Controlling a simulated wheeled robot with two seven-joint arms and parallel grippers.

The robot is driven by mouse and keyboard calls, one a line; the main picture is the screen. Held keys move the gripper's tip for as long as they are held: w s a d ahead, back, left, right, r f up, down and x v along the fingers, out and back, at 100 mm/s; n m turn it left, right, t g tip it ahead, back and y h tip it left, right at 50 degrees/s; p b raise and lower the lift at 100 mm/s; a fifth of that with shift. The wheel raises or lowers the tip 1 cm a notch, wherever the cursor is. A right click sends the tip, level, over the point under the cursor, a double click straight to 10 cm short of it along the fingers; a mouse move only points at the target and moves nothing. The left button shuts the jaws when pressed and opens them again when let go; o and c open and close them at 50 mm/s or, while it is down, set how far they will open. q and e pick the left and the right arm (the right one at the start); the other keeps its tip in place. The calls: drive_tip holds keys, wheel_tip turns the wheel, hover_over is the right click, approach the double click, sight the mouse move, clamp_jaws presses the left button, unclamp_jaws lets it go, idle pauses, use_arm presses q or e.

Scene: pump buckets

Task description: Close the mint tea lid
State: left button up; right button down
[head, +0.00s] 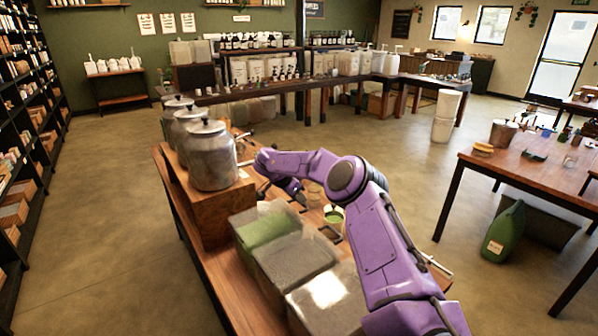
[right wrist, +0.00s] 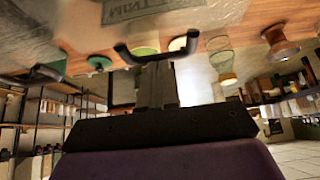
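A clear bin with green contents (head: 262,230) stands on the long wooden table, beside the wooden riser. A label reading "MINT T…" (right wrist: 128,9) shows on a translucent surface at the top of the right wrist view. A clear lid for this bin is hard to make out, and I cannot tell its angle. My right gripper (head: 266,188) is just behind the bin in the head view, partly hidden by my arm. In the right wrist view its two dark fingers (right wrist: 156,47) are spread apart with nothing visibly held between them. My left gripper is not in view.
Two more lidded bins (head: 292,262) (head: 330,300) stand nearer. Metal jars (head: 211,160) stand on the wooden riser (head: 212,214) to the left. A small green-topped jar (head: 334,214) and other small items lie right of the bins, close under my arm. Open floor lies left of the table.

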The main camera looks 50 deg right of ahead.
drive_tip(key=shift+s+f, duration=0.1)
drive_tip(key=r+p, duration=0.2)
drive_tip(key=p, duration=0.1)
drive_tip(key=r+p, duration=0.1)
drive_tip(key=r, duration=0.1)
drive_tip(key=shift+d+r+p, duration=0.1)
drive_tip(key=shift+d+p, duration=0.2)
drive_tip(key=shift+d, duration=0.05)
drive_tip(key=b+v, duration=0.3)
drive_tip(key=v, duration=0.7)
drive_tip(key=shift+a, duration=0.1)
